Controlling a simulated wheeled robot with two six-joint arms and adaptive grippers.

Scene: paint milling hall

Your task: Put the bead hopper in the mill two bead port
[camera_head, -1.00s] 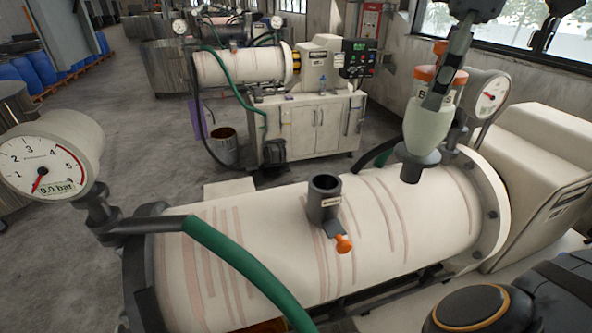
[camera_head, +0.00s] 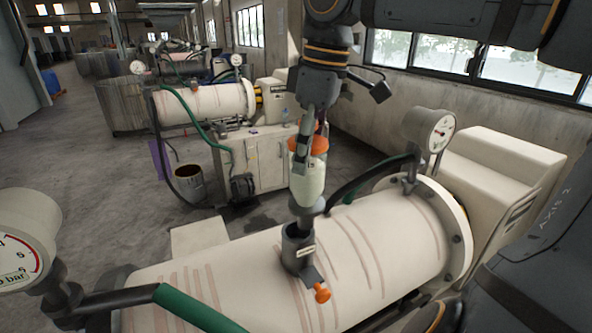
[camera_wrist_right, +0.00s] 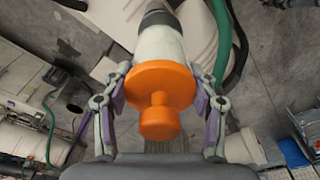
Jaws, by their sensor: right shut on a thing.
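The bead hopper (camera_head: 307,183) is a pale cup with an orange lid and a dark spout, held upright in the head view. My right gripper (camera_head: 306,150) is shut on it near the lid. The wrist view shows the hopper's orange lid (camera_wrist_right: 160,88) between the fingers of the right gripper (camera_wrist_right: 160,100). A dark bead port (camera_head: 297,250) with an orange knob stands on the near mill's cream drum (camera_head: 370,250). The spout is right over the port's mouth; I cannot tell whether its tip is inside. No number shows on this mill. My left gripper is out of view.
A pressure gauge (camera_head: 434,131) stands at the drum's right end, and another gauge (camera_head: 25,240) is at the left edge. A green hose (camera_head: 190,308) joins the drum at the left. A second mill (camera_head: 205,103) stands behind, with a bucket (camera_head: 189,184) on the floor.

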